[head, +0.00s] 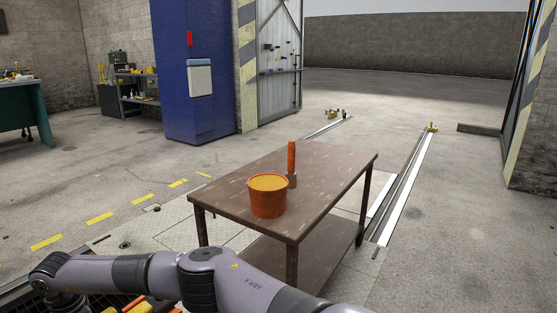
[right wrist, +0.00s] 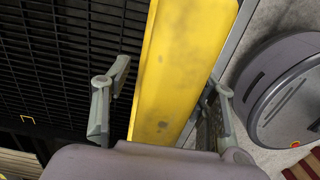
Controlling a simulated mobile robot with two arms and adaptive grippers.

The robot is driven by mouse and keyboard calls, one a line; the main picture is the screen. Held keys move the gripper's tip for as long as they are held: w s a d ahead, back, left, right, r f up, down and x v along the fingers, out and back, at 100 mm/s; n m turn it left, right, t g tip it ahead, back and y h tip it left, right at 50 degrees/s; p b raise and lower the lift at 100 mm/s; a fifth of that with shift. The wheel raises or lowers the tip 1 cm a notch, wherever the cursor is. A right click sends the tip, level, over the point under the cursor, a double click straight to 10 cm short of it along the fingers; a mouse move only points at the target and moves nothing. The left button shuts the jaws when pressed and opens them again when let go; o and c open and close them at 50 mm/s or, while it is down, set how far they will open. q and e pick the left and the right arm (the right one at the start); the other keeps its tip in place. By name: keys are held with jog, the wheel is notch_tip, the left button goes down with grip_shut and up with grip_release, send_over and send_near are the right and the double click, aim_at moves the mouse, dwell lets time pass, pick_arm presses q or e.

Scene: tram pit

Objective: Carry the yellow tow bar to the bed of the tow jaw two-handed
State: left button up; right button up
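In the right wrist view a long, scuffed yellow bar (right wrist: 185,70), which looks like the tow bar, runs from the top edge down to my right gripper (right wrist: 165,95). The gripper's two grey fingers stand apart on either side of the bar, with a narrow gap visible at the left finger. The gripper's body hides the bar's near end. My left gripper is not in view. I cannot make out the bed of the tow jaw for certain. A small yellow fitting (head: 432,127) sits at the far end of a white floor strip.
A brown table (head: 330,176) carries an orange bucket (head: 268,200) and an orange-handled tool (head: 292,160). A blue cabinet (head: 190,105) stands behind at left. A white floor strip (head: 405,195) runs along the right, with open concrete beyond. A dark grating (right wrist: 60,60) lies beside the bar.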

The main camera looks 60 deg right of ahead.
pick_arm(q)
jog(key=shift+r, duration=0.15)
pick_arm(e)
jog(key=o, duration=0.4)
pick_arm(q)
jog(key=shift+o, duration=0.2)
pick_arm(e)
jog(key=shift+o, duration=0.4)
jog(key=shift+r, duration=0.1)
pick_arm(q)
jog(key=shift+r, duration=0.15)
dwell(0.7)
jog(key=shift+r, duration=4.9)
pick_arm(e)
jog(key=shift+r, duration=5)
